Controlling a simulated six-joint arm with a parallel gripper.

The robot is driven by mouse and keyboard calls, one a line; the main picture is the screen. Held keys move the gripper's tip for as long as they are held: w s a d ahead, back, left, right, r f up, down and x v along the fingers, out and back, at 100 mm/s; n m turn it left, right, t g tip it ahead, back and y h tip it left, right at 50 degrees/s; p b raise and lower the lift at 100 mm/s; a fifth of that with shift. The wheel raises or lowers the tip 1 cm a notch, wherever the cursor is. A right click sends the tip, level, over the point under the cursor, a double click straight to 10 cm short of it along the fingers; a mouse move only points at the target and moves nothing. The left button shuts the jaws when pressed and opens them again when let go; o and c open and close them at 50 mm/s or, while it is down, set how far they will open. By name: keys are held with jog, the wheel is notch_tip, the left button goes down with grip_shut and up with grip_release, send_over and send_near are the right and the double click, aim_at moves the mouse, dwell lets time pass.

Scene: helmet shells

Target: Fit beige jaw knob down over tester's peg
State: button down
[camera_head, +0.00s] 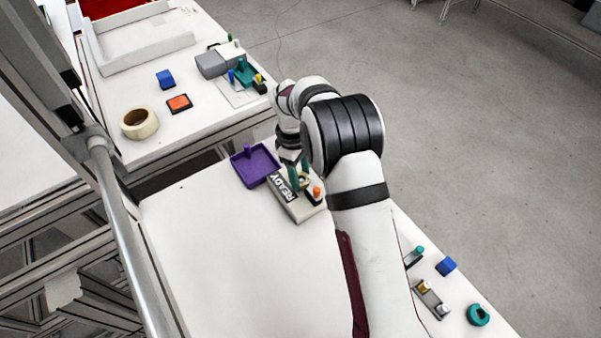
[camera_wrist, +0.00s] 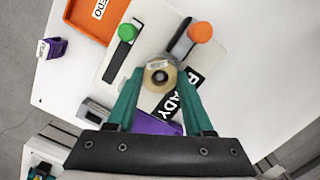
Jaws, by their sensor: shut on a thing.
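My gripper (camera_head: 298,177) is over the tester (camera_head: 293,207), a pale beige block with a black READY label. In the wrist view its teal fingers (camera_wrist: 160,80) are shut on the beige jaw knob (camera_wrist: 153,84), a round piece with a darker centre. The knob appears over the tester's pale top (camera_wrist: 150,43), between the green-capped and orange-capped parts and the READY label (camera_wrist: 185,92). The tester's peg is not distinguishable; the knob and fingers cover that area. I cannot tell whether the knob touches the peg or sits around it.
A purple tray (camera_head: 255,167) adjoins the tester's left. An orange REDO tray (camera_wrist: 92,20) shows in the wrist view. Small parts, including a blue block (camera_head: 446,266) and a teal ring (camera_head: 478,315), lie at right. The table's front left (camera_head: 230,270) is clear.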

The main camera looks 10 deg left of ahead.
jog(key=shift+f, duration=0.1)
jog(key=shift+c, duration=1.4)
grip_release()
notch_tip(320, 180, up, 12)
jog(key=a, duration=0.1)
jog(key=s+d+r+m+y, duration=0.1)
jog(key=s+d+r+m, duration=0.4)
jog(key=s+d+r, duration=0.15)
jog(key=s+d+m, duration=0.3)
jog(key=s+m, duration=0.2)
jog(key=s, duration=0.3)
jog(key=s+d+m+y, duration=0.1)
jog(key=s+d+m, duration=0.3)
jog(key=s, duration=0.4)
jog(key=s+d+f+m+y, duration=0.1)
jog(key=s+d+m, duration=0.2)
jog(key=s+m, duration=0.3)
jog(key=shift+s+d, duration=0.2)
jog(key=shift+s, duration=0.75)
jog(key=shift+f, duration=0.1)
